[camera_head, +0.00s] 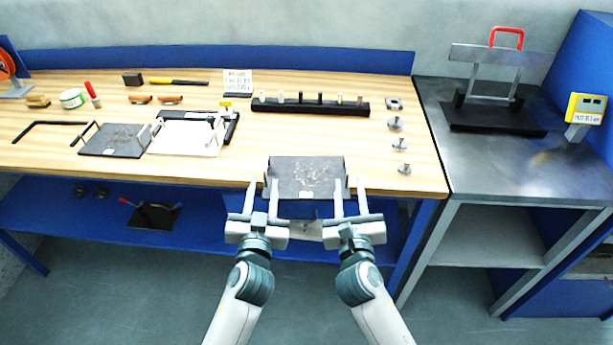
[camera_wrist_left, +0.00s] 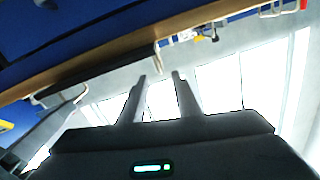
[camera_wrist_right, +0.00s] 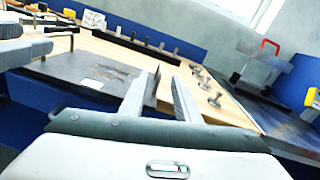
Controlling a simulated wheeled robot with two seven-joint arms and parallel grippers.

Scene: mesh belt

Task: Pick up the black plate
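A dark plate (camera_head: 306,175) with pale scattered marks lies at the front edge of the wooden workbench, between my two grippers. It has upright parts at its left and right sides. It also shows in the right wrist view (camera_wrist_right: 75,68). My left gripper (camera_head: 259,186) is at the plate's left side, its fingers apart. My right gripper (camera_head: 350,186) is at the right side, its fingers also apart. I cannot tell whether either side part sits between the fingertips. A second dark plate (camera_head: 114,141) with side handles lies further left on the bench.
A white board (camera_head: 186,138) in a black frame lies beside the second plate. A black rack with pegs (camera_head: 310,106) stands behind the near plate. Several metal knobs (camera_head: 395,124) stand to its right. A metal side table (camera_head: 500,165) adjoins at right.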

